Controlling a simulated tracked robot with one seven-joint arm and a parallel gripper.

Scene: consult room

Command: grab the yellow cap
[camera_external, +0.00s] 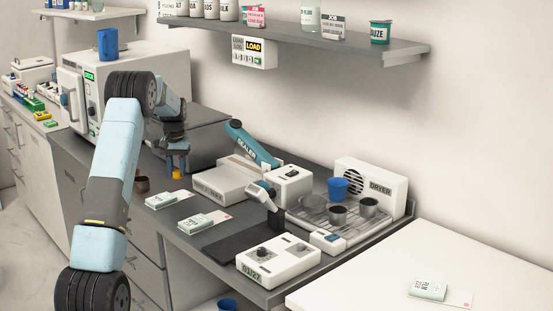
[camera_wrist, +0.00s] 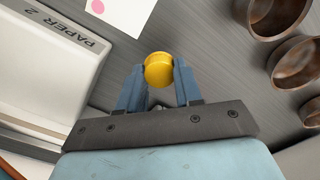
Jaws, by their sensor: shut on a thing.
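The yellow cap (camera_wrist: 158,70) is round and sits between the two blue fingertips of my gripper (camera_wrist: 157,82) in the wrist view. My gripper is shut on it. In the external view, my gripper (camera_external: 179,172) points down over the grey counter, and the yellow cap (camera_external: 176,174) shows as a small yellow patch at the fingertips. I cannot tell how far the cap is above the counter.
Brown cups (camera_wrist: 278,15) stand close to the right in the wrist view. A white box marked PAPER 2 (camera_wrist: 40,45) lies to the left. In the external view, white-green packs (camera_external: 163,200) lie on the counter in front, and a sealer (camera_external: 250,142) stands to the right.

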